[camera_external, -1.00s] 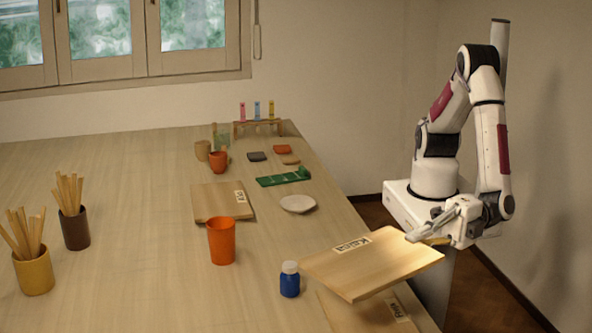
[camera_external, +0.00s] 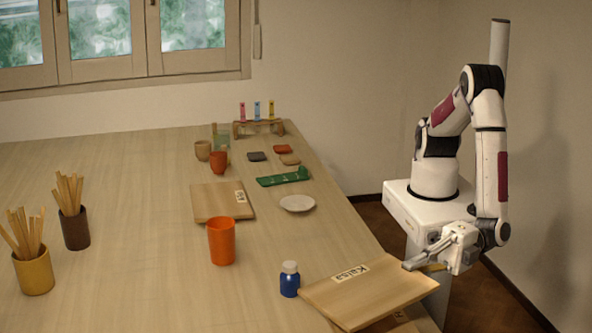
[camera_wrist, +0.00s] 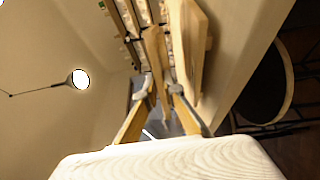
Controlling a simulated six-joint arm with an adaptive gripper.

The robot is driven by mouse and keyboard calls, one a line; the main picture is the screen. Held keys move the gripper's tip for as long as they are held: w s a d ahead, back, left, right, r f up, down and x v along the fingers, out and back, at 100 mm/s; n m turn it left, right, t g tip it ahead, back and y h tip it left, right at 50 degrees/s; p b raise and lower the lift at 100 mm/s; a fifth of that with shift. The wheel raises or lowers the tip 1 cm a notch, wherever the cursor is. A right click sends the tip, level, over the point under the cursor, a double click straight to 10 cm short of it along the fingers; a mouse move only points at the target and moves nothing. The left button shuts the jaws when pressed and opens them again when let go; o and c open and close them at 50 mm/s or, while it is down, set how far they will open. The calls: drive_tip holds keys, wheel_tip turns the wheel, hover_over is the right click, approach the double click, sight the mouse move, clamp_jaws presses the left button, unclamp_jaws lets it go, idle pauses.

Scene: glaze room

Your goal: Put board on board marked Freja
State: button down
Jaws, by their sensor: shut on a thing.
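My gripper (camera_external: 424,267) is shut on the right edge of a pale wooden board (camera_external: 362,297) with a white label that seems to read Kaisa. The board lies nearly flat over the near right part of the table. Below it is another board (camera_external: 405,323), mostly hidden; only a corner with part of a label shows, and the name is no longer readable. I cannot tell whether the two boards touch. In the wrist view my gripper (camera_wrist: 162,92) has a thin board edge (camera_wrist: 155,55) between its fingers.
A blue bottle (camera_external: 289,279) with a white cap stands close to the held board's left corner.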

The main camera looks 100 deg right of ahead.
idle(0.3)
drive_tip(key=shift+f, duration=1.85)
drive_tip(key=shift+f, duration=0.1)
drive_tip(key=c, duration=2.6)
unclamp_jaws()
drive_tip(key=shift+f, duration=0.1)
drive_tip(key=shift+o, duration=0.8)
drive_tip(key=v, duration=1.2)
